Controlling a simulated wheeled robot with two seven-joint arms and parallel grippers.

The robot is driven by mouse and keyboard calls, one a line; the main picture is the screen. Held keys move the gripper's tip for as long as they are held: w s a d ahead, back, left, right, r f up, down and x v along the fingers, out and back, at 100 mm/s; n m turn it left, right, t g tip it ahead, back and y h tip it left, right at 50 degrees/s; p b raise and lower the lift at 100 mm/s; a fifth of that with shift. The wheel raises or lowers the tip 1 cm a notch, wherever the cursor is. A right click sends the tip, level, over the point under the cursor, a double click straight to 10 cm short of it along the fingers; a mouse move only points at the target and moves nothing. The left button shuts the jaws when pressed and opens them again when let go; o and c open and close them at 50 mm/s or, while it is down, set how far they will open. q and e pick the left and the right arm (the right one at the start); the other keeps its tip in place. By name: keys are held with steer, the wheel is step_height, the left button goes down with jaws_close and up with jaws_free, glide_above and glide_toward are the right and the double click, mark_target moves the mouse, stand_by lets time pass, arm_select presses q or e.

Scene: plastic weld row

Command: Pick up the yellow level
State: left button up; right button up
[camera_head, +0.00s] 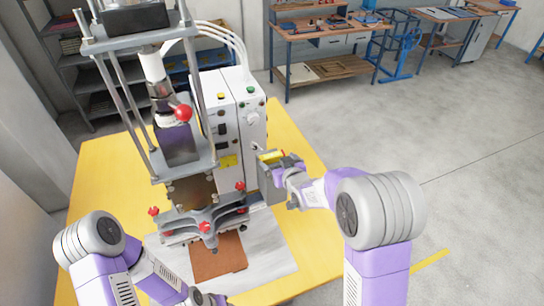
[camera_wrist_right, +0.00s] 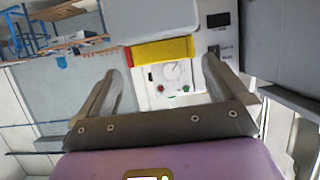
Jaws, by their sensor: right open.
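The yellow level (camera_head: 270,156) is a short yellow bar with a red end, beside the white control cabinet. My right gripper (camera_head: 268,178) is open at the level in the head view. In the wrist view its two fingers (camera_wrist_right: 160,70) stand apart on either side of the level, with no visible grip. I cannot tell how the level is supported. My left gripper (camera_head: 205,298) is low at the bottom edge, mostly cut off.
The welding press (camera_head: 190,190) with red knobs and the white cabinet (camera_head: 235,115) stand on the yellow table (camera_head: 95,185), close to my right gripper. A brown sheet (camera_head: 218,260) lies in front. Workbenches (camera_head: 330,70) stand at the back; the floor at right is clear.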

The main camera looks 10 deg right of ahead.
mark_target(274, 158)
steer(key=shift+p+x, duration=0.45)
steer(key=shift+x, duration=1.7)
steer(key=shift+c, duration=0.5)
steer(key=c, duration=0.7)
